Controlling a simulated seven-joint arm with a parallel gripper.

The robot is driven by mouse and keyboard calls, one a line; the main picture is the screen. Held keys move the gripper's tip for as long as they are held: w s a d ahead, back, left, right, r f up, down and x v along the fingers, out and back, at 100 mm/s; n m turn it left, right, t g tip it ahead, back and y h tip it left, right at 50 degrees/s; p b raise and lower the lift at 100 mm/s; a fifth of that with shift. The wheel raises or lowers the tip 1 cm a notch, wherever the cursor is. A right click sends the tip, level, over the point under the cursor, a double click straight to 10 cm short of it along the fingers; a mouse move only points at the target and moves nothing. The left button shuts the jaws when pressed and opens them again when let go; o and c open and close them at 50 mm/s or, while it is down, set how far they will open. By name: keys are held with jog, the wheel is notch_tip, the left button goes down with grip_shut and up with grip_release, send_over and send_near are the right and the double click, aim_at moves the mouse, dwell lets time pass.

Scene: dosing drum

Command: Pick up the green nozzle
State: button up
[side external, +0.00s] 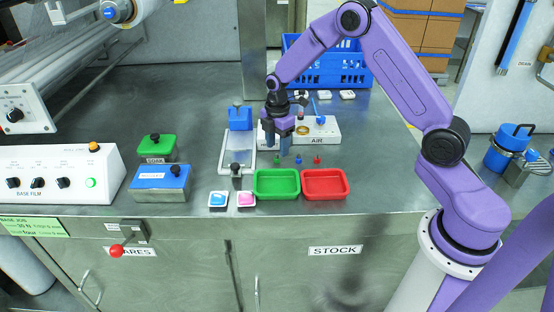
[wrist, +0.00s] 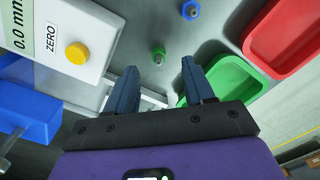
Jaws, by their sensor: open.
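The green nozzle (wrist: 158,57) stands on the steel bench, small with a green base and a dark tip. In the wrist view it lies just beyond and between my fingertips, not touching either. It also shows in the side external view (side external: 277,160), just below my gripper (side external: 284,152). My gripper (wrist: 160,70) is open and empty, pointing down above the bench. A blue nozzle (side external: 298,160) and a red nozzle (side external: 317,160) stand in a row to the right of the green one. The blue one also shows in the wrist view (wrist: 191,10).
A green tray (side external: 255,194) and a red tray (side external: 347,194) sit in front of the nozzles. A white AIR box (side external: 330,130) stands behind. A white gauge with a yellow ZERO button (wrist: 77,52) and a blue block (side external: 240,118) are close to my gripper.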

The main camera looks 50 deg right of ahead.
aim_at(277, 158)
jog(key=shift+w+f, duration=0.1)
jog(key=shift+f, duration=1.9)
jog(key=shift+c, duration=0.3)
grip_shut()
